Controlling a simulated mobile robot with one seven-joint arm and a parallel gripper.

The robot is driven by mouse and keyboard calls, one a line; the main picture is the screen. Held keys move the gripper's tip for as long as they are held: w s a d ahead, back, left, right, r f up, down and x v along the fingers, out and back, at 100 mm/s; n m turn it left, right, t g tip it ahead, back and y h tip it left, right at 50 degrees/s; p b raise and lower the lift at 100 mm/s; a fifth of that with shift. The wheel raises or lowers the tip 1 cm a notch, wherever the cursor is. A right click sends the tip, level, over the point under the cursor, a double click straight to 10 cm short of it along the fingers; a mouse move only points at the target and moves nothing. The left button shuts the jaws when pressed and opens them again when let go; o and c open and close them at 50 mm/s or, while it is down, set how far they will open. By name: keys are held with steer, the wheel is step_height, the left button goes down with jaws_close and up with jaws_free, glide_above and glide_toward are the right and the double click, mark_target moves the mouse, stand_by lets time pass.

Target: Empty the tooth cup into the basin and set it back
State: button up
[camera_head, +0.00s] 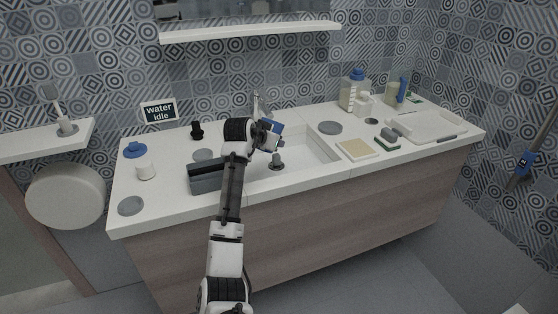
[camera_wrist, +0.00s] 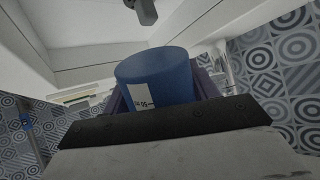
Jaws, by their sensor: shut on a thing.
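My gripper (camera_head: 267,134) is over the basin (camera_head: 318,147) in the head view, shut on a blue cup (camera_head: 277,127). In the wrist view the blue cup (camera_wrist: 158,72) sits between my dark fingers, with a white printed label on its side. The cup looks tilted in the head view. I cannot tell whether anything is left in it, and no liquid stream shows. A grey upright fitting (camera_head: 277,161) stands in the basin below the cup. The tap (camera_head: 258,104) is behind my gripper, partly hidden.
A sign (camera_head: 159,111) reads "water idle". A dark grey box (camera_head: 205,181), a white cup (camera_head: 146,170) and a blue-topped item (camera_head: 134,150) stand left of the basin. Bottles (camera_head: 354,92), a beige pad (camera_head: 357,149) and a white tray (camera_head: 437,127) are to the right. Round grey discs mark the counter.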

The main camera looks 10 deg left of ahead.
steer(key=shift+s+r+p, duration=0.1)
steer(key=shift+r+p, duration=0.2)
steer(key=shift+s+f+g, duration=0.1)
steer(key=shift+f+g, duration=0.2)
steer(key=shift+f, duration=0.05)
steer(key=shift+r+p, duration=0.15)
steer(key=shift+p, duration=0.25)
steer(key=shift+r+y+p, duration=0.1)
steer(key=shift+y+p, duration=0.2)
steer(key=shift+p, duration=0.15)
steer(key=g+p, duration=0.1)
steer(key=p, duration=0.1)
steer(key=shift+s+a+r+p, duration=0.1)
steer(key=shift+s+a+p, duration=0.05)
steer(key=shift+p, duration=0.15)
steer(key=shift+g+y+p, duration=0.3)
steer(key=shift+g+p, duration=0.05)
steer(key=shift+g, duration=0.05)
steer(key=shift+s+f, duration=0.1)
steer(key=shift+f, duration=0.35)
